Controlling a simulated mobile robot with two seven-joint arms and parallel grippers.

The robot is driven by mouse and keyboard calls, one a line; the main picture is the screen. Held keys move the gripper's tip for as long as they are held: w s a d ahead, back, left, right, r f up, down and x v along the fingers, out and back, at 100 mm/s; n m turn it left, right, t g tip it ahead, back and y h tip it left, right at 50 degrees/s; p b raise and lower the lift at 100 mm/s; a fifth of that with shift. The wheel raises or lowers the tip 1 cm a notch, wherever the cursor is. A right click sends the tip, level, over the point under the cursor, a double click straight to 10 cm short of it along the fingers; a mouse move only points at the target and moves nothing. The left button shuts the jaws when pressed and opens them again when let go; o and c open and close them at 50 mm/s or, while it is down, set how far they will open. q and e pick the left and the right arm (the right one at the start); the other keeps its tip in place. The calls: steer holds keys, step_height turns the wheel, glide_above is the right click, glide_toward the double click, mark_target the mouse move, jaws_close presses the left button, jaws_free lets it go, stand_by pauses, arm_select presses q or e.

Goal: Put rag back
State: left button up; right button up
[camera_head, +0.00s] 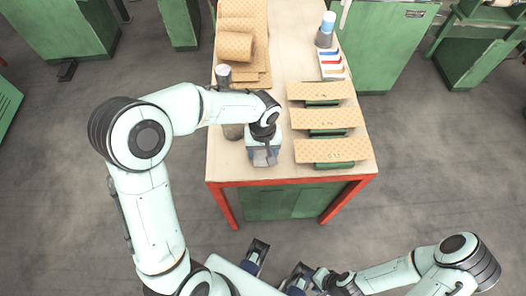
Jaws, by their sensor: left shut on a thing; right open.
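My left gripper (265,158) reaches in from the left over the front middle of the table. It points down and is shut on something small. A pale blue-grey patch beside its fingers may be the rag, but the gripper covers most of it and I cannot tell for sure. Whether it touches the tabletop is unclear. My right gripper (277,266) is low in the picture, in front of the table. Its two dark fingers are spread apart with nothing seen between them.
The table (222,160) has a red front edge. Several perforated tan boards (332,151) on green blocks line its right side. Tan rolls and sheets (236,46) lie at the back left. A blue-capped bottle (327,24) and a small tray (332,65) stand at the back right.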

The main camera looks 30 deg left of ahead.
mark_target(263, 153)
arm_select(q)
steer(key=shift+f, duration=0.4)
steer(key=shift+f, duration=0.1)
steer(key=o, duration=1)
step_height(263, 153, up, 12)
steer(key=shift+r+p, duration=0.15)
steer(key=shift+p, duration=0.65)
